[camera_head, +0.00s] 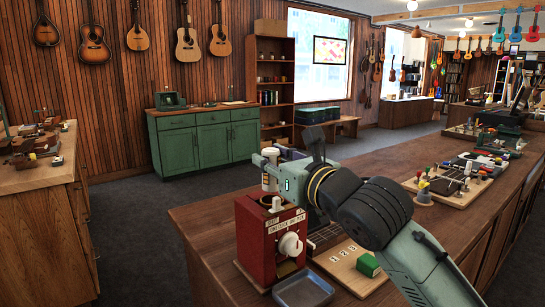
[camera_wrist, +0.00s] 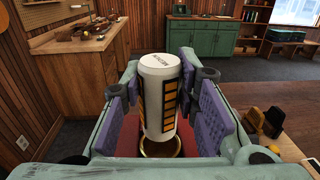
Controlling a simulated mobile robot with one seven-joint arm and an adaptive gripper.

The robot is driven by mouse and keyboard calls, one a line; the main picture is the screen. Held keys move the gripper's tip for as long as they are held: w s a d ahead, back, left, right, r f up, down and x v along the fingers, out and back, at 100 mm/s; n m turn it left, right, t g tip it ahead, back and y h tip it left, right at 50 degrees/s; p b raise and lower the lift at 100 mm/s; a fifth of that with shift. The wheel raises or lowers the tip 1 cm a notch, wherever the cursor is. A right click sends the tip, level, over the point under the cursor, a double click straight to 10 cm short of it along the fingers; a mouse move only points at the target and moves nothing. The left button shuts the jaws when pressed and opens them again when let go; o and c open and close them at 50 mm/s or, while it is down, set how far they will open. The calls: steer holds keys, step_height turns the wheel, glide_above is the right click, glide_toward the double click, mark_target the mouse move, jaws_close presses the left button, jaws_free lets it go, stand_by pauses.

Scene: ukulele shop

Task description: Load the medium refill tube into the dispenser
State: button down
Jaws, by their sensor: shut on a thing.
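The medium refill tube (camera_wrist: 160,98) is white with black and orange markings, and lettering on its top appears to read "MEDIUM". My gripper (camera_wrist: 160,110) is shut on it, with purple pads on both sides. The tube is upright. The dispenser (camera_head: 277,240) is a red box with a white knob and a round opening on top, at the counter's near left. In the head view the tube (camera_head: 269,182) is above the dispenser's top. In the wrist view a brass ring (camera_wrist: 160,147) shows just below the tube. I cannot tell whether the tube's lower end is inside it.
A grey tray (camera_head: 303,291) lies in front of the dispenser. A numbered wooden board (camera_head: 345,262) with a green block (camera_head: 368,265) lies to its right. A board of small parts (camera_head: 455,183) is farther along the counter (camera_head: 205,215). My arm crosses above the counter.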

mark_target(276, 187)
steer(key=shift+f+b, duration=1.05)
steer(key=shift+f, duration=1.05)
steer(key=shift+b, duration=0.5)
steer(key=shift+f+b, duration=0.55)
steer(key=c, duration=1.5)
jaws_free()
steer(key=shift+r, duration=0.1)
steer(key=shift+c, duration=0.2)
steer(key=b+v, duration=0.2)
steer(key=v, duration=0.9)
